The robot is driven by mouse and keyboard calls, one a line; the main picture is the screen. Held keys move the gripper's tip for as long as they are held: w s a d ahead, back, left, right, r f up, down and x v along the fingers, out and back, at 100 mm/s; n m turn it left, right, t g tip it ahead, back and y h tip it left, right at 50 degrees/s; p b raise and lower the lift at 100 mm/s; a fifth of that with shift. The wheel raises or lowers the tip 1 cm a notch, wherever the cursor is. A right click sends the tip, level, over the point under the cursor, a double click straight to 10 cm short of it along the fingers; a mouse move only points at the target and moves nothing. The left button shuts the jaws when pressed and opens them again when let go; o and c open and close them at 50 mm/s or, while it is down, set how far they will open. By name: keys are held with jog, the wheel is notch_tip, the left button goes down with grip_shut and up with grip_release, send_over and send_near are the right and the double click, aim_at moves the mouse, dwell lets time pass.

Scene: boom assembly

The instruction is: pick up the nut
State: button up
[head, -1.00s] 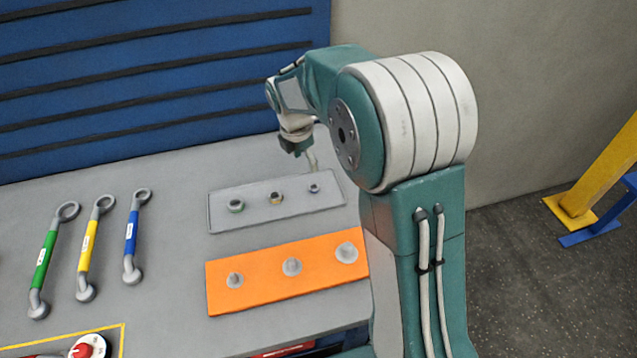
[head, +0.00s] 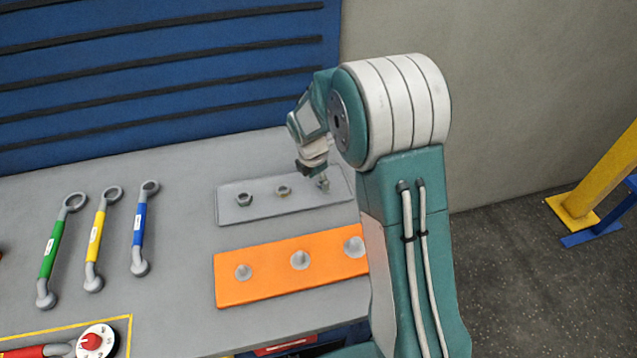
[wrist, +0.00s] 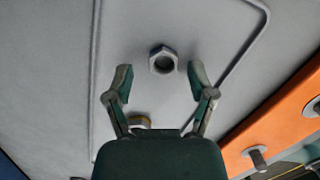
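A grey hex nut (wrist: 163,59) lies on the grey plate (wrist: 215,30) in the wrist view. My gripper (wrist: 159,70) is open, with one finger on either side of the nut and a gap to each. The fingers hold nothing.
An orange board (head: 270,284) with several grey pegs lies in front of the plate. Green (head: 50,253), yellow (head: 97,243) and blue (head: 138,231) bars with ringed ends lie to the left. A blue slatted panel (head: 150,70) stands behind. A red knob (head: 90,341) is front left.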

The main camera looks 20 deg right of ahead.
jog(key=shift+d, duration=0.25)
jog(key=c, duration=0.5)
jog(key=shift+d, duration=0.3)
grip_shut()
